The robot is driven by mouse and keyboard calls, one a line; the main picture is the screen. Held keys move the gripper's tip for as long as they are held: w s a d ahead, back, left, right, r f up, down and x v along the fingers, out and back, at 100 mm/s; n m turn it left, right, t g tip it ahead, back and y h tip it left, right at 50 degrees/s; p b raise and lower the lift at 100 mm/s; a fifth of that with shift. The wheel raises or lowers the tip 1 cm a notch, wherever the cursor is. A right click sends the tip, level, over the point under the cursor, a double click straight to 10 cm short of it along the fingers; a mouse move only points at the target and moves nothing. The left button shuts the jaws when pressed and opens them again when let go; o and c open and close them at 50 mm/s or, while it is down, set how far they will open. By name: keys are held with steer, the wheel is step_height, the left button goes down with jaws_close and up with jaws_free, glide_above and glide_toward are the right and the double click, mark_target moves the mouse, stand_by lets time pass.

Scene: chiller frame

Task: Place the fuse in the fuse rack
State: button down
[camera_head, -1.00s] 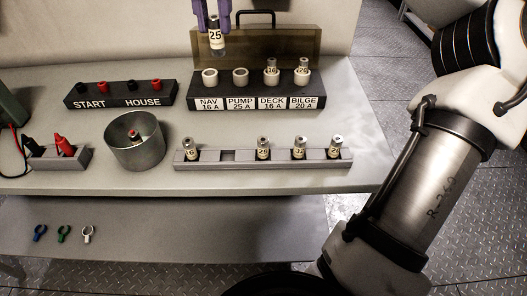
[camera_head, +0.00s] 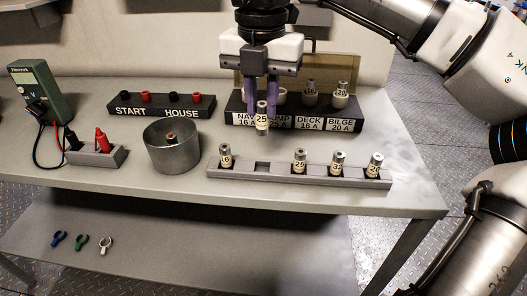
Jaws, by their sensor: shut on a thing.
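My gripper (camera_head: 261,100) has its two purple fingers shut on an upright glass fuse marked 25 (camera_head: 262,118). The fuse appears in front of the black fuse block (camera_head: 347,109), over the NAV and PUMP labels; its height above the table is hard to tell. The block's DECK 16 A and BILGE 20 A sockets hold fuses. The PUMP 25 A socket (camera_head: 281,97) is partly hidden behind my gripper, and the NAV socket is hidden. The grey rack (camera_head: 215,174) in front holds several upright fuses, with its second slot from the left (camera_head: 262,167) empty.
A metal cup (camera_head: 172,152) with something inside stands left of the grey rack. A START/HOUSE terminal block (camera_head: 160,106), a green meter (camera_head: 40,92) and a probe holder (camera_head: 97,157) are further left. A brown translucent lid (camera_head: 340,70) stands behind the fuse block.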

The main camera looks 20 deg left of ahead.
mark_target(262, 133)
step_height(262, 133, down, 9)
steer(key=shift+f, duration=0.1)
stand_by(0.3)
steer(key=shift+f+b, duration=0.15)
steer(key=shift+b, duration=0.25)
steer(key=c, duration=1.3)
jaws_free()
step_height(262, 133, up, 12)
steer(key=shift+r+p, duration=0.2)
steer(key=shift+p, duration=0.45)
